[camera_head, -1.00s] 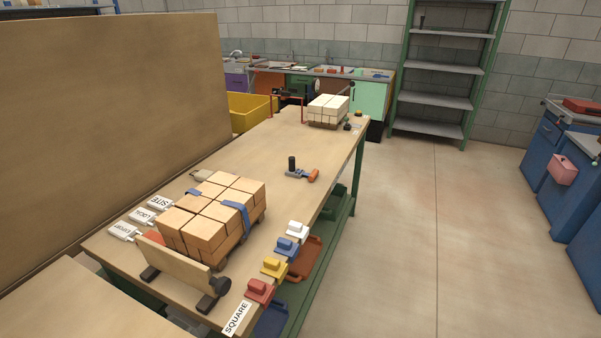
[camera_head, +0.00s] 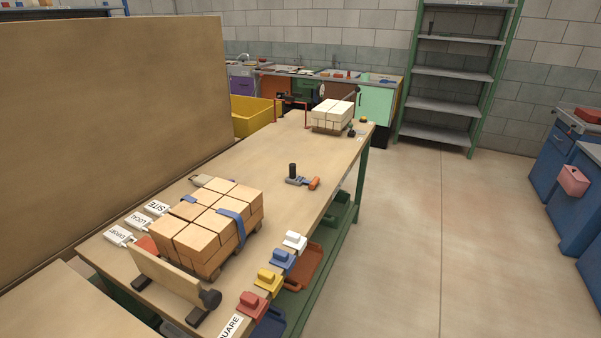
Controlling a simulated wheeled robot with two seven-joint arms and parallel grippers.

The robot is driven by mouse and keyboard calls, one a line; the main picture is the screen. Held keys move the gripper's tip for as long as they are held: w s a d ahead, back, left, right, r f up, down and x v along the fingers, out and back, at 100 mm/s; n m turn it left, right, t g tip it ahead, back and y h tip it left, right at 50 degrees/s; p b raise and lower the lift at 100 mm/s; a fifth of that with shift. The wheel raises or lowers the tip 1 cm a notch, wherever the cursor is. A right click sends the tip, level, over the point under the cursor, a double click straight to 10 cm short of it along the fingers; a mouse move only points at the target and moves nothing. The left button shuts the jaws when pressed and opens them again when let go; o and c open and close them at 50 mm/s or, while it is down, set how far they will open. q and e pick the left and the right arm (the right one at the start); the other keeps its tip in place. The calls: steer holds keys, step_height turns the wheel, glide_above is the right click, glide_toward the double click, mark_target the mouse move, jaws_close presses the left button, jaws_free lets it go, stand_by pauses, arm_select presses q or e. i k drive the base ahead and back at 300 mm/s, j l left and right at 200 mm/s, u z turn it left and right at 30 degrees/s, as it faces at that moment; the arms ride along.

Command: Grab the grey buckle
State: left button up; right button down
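Tan bricks (camera_head: 205,231) stand in a block on a pallet at the near end of the long wooden table (camera_head: 262,158). A blue strap (camera_head: 232,219) lies over the block, with another short blue piece (camera_head: 189,199) at its far left. A small greyish piece (camera_head: 197,180) lies on the table behind the block; it may be the grey buckle, but it is too small to tell. A grey and orange tool with a black upright handle (camera_head: 300,180) lies at mid-table. Neither of my grippers is in view.
Red (camera_head: 250,305), yellow (camera_head: 268,281), blue (camera_head: 282,260) and white (camera_head: 294,242) blocks line the table's right edge. White labelled tags (camera_head: 138,221) lie at left. A pale brick stack (camera_head: 332,114) stands at the far end. The floor at right (camera_head: 400,250) is clear.

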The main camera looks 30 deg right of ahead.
mark_target(292, 178)
steer(key=i+l, duration=0.15)
steer(key=l, duration=0.3)
steer(key=i+l, duration=0.1)
steer(key=l, duration=0.35)
steer(key=i+l, duration=0.15)
steer(key=l, duration=0.3)
steer(key=i+l, duration=0.15)
steer(key=l, duration=0.3)
steer(key=i+l+u, duration=0.1)
steer(key=l, duration=0.3)
